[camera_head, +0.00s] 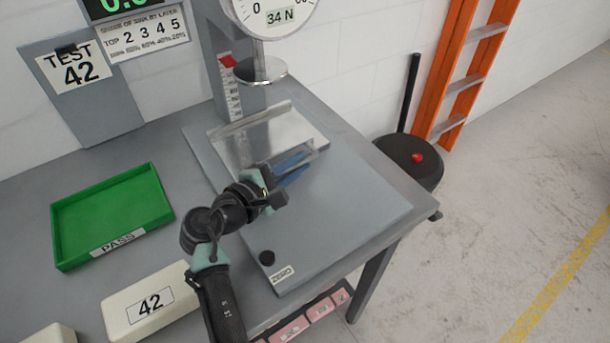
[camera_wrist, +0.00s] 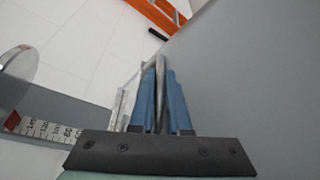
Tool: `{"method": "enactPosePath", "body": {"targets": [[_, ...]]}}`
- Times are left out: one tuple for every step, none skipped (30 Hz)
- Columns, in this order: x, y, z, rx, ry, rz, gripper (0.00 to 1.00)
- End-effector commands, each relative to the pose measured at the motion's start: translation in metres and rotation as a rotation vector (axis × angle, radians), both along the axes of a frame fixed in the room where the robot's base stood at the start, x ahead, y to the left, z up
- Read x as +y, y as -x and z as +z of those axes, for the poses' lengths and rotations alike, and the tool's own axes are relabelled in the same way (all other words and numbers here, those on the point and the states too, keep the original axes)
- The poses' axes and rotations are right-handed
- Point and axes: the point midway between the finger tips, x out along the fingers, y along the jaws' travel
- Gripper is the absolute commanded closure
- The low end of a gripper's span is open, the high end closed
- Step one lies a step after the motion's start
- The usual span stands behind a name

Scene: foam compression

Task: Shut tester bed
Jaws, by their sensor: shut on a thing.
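The tester bed (camera_head: 268,137) is a shiny metal tray on the grey tester base (camera_head: 350,205). It appears empty and sits partly forward of the round press plate (camera_head: 262,71), which hangs above its back part. My gripper (camera_head: 294,165) is at the bed's front edge, with its blue fingers shut on the bed's metal handle. In the wrist view, the gripper (camera_wrist: 158,85) has one finger on each side of the curved grey handle bar (camera_wrist: 160,68). My fingers hide part of the handle in the head view.
A green PASS tray (camera_head: 108,218) and a cream block marked 42 (camera_head: 150,302) stand on the left of the bench. The tester column (camera_head: 222,62) rises behind the bed. A black stool (camera_head: 410,160) and an orange ladder (camera_head: 465,70) stand to the right.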

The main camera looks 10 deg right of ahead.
Motion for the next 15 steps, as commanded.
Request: {"method": "enactPosePath", "body": {"targets": [[0.0014,-0.0019,-0.0006,0.001,0.0,0.002,1.0],[0.0016,-0.0025,-0.0006,0.001,0.0,0.002,1.0],[0.002,-0.0032,-0.0007,0.001,0.0,0.002,1.0],[0.0022,-0.0036,-0.0006,0.001,0.0,0.003,1.0],[0.0024,-0.0039,-0.0005,0.0,-0.001,0.003,1.0],[0.0027,-0.0042,-0.0001,0.0,-0.001,0.004,1.0],[0.0028,-0.0044,0.0001,0.0,-0.001,0.005,1.0],[0.003,-0.0045,0.0002,-0.002,-0.001,0.005,1.0],[0.0032,-0.0046,0.0005,-0.002,-0.001,0.007,1.0],[0.0033,-0.0048,0.0006,-0.003,-0.002,0.007,1.0],[0.0035,-0.0049,0.0007,-0.003,-0.002,0.008,1.0],[0.0037,-0.005,0.0009,-0.003,-0.002,0.008,1.0],[0.0038,-0.0052,0.001,-0.004,-0.003,0.008,1.0],[0.0039,-0.0051,0.0011,-0.004,-0.003,0.009,0.83],[0.0039,-0.0052,0.0012,-0.004,-0.002,0.009,0.76]]}}
